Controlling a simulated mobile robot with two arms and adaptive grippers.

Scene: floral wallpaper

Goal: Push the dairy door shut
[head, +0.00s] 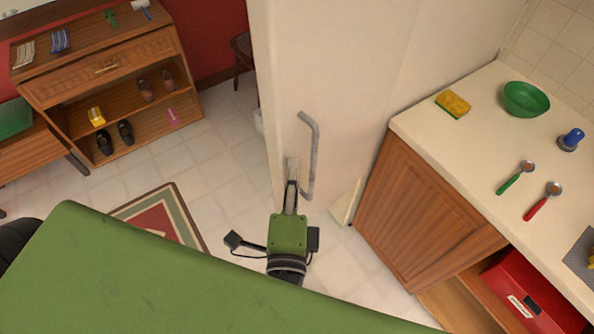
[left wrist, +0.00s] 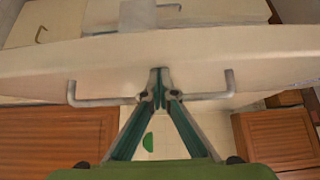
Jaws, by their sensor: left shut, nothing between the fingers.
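The cream dairy door (head: 345,85) is the tall panel in the middle of the head view, with a bent grey bar handle (head: 313,150). How far it stands open is hard to tell. My left gripper (head: 291,165) is shut and empty, its fingertips against or very near the door's face beside the handle. In the left wrist view the closed fingertips (left wrist: 158,82) meet in front of the cream door (left wrist: 240,60). The grey handle (left wrist: 100,101) runs behind the fingers and shows on both sides. Exact contact cannot be told. My right gripper is not in view.
A wooden counter cabinet (head: 420,215) stands right of the door, bearing a sponge (head: 453,104), a green bowl (head: 526,99) and spoons. A wooden shoe rack (head: 105,80) is at far left. A patterned rug (head: 165,215) lies on the tiled floor (head: 215,160), which is otherwise clear.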

